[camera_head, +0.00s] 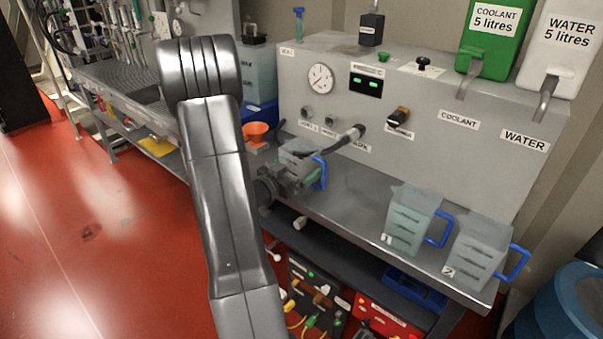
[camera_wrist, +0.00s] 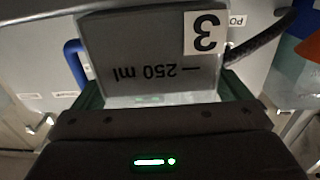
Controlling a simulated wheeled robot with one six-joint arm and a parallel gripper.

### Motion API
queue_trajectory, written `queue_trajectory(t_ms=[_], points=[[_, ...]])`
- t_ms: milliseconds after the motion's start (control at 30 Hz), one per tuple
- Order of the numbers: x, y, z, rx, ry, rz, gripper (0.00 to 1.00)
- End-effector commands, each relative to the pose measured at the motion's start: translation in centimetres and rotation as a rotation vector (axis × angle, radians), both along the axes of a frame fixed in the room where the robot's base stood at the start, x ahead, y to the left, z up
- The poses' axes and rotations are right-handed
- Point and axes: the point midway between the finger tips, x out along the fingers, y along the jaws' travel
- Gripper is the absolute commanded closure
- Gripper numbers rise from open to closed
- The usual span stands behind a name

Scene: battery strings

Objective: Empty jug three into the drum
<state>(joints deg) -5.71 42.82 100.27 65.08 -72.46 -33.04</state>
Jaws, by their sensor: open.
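Jug three (camera_wrist: 150,50) is a translucent grey jug with a blue handle. In the wrist view its label "3" and a "250 ml" mark appear upside down. In the head view the jug (camera_head: 298,150) stands on the steel bench, partly hidden by my gripper (camera_head: 292,181). In the wrist view my gripper (camera_wrist: 165,92) is open, with its green-edged fingers on either side of the jug; I cannot tell whether they touch it. A blue drum (camera_head: 565,308) is at the lower right of the head view, cut off by the frame.
Jug 1 (camera_head: 408,222) and jug 2 (camera_head: 474,254) stand on the bench's right part, handles to the right. A grey panel (camera_head: 420,110) with a gauge and taps rises behind. An orange funnel (camera_head: 255,131) is left of jug three. Bare bench (camera_head: 360,200) lies between jugs three and 1.

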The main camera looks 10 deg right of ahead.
Motion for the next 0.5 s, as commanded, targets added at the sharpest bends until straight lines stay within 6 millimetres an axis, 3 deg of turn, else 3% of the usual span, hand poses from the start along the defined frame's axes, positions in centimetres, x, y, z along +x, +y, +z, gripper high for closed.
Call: queue_trajectory(t_ms=[67, 333, 500], points=[[0.0, 0.01, 0.0, 0.0, 0.0, 0.0, 0.04], [-0.01, 0.03, 0.0, 0.001, -0.001, 0.0, 0.55], [0.01, 0.03, 0.33, 0.0, -0.003, 0.0, 0.55]])
